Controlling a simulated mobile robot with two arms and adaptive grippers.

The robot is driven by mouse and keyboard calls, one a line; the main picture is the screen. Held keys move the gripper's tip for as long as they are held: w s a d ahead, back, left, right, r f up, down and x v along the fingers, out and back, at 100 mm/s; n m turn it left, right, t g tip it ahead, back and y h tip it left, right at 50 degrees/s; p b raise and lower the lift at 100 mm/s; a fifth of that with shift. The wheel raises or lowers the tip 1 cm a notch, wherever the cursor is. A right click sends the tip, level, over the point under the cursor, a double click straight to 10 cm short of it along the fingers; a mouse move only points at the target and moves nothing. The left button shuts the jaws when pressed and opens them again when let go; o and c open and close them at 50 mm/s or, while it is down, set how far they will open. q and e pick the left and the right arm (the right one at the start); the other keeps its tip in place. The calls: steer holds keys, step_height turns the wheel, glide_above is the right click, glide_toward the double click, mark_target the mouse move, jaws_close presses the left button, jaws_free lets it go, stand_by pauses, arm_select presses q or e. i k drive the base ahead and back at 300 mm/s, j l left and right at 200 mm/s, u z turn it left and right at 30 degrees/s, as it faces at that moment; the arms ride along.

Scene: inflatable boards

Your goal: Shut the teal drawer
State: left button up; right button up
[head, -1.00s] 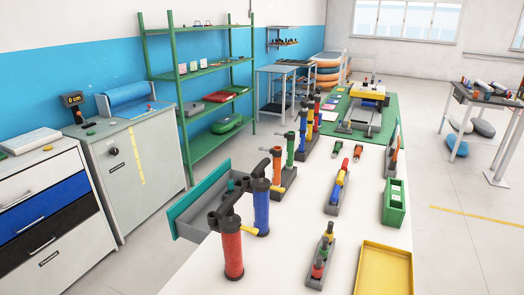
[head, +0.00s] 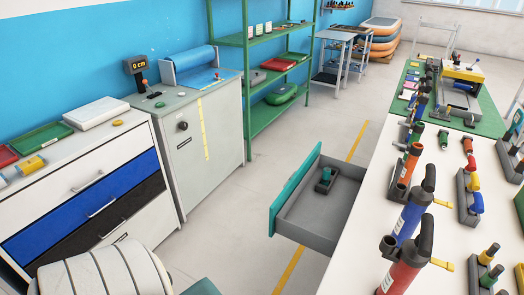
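The teal drawer (head: 296,190) sticks out open from the left side of the white workbench (head: 355,250). Its teal front faces left, and its grey tray (head: 315,215) shows from above. A small dark holder with a green-topped piece (head: 325,180) lies inside the tray near the far end. Neither gripper is in view. A white ribbed part of my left arm shows at the bottom left, well apart from the drawer.
Red and blue pumps (head: 413,215) stand on the workbench near its left edge. A grey cabinet (head: 190,140) and a white cabinet with a blue drawer (head: 80,205) line the wall. Open floor (head: 225,215) lies between them and the teal drawer.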

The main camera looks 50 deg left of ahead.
mark_target(312, 214)
steer(key=k+j, duration=0.1)
steer(key=j, duration=0.5)
steer(key=k+j, duration=0.1)
steer(key=j, duration=0.5)
steer(key=k+j, duration=0.1)
steer(key=j, duration=0.5)
steer(key=k+j, duration=0.1)
steer(key=j, duration=1.05)
steer(key=k+u, duration=0.05)
steer(key=k, duration=0.05)
